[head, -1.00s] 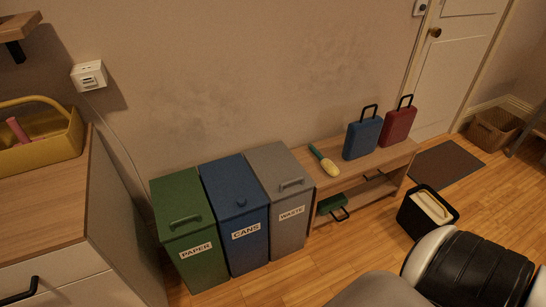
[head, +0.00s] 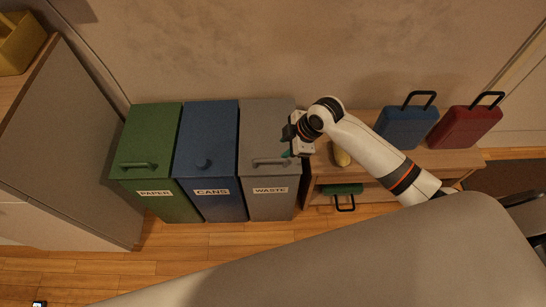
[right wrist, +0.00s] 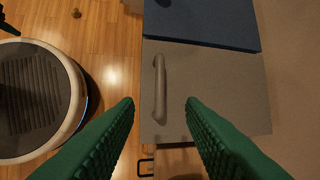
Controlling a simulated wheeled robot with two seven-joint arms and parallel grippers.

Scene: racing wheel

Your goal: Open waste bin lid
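The grey waste bin (head: 270,205) stands at the right end of a row of three, with its lid (head: 265,125) down. A grey bar handle (head: 270,162) lies across the lid's front part. My right gripper (head: 287,146) is above the right side of this lid, close to the handle. In the right wrist view the lid (right wrist: 215,80) and handle (right wrist: 159,85) show ahead of my green fingers (right wrist: 159,101). The fingers are spread, with nothing between them, and the handle lies beyond the gap. My left gripper is not in view.
The blue cans bin (head: 208,140) and green paper bin (head: 150,140) stand close on the left. A wooden bench (head: 455,160) on the right holds a blue case (head: 406,128) and a red case (head: 465,127). The wall is close behind the bins.

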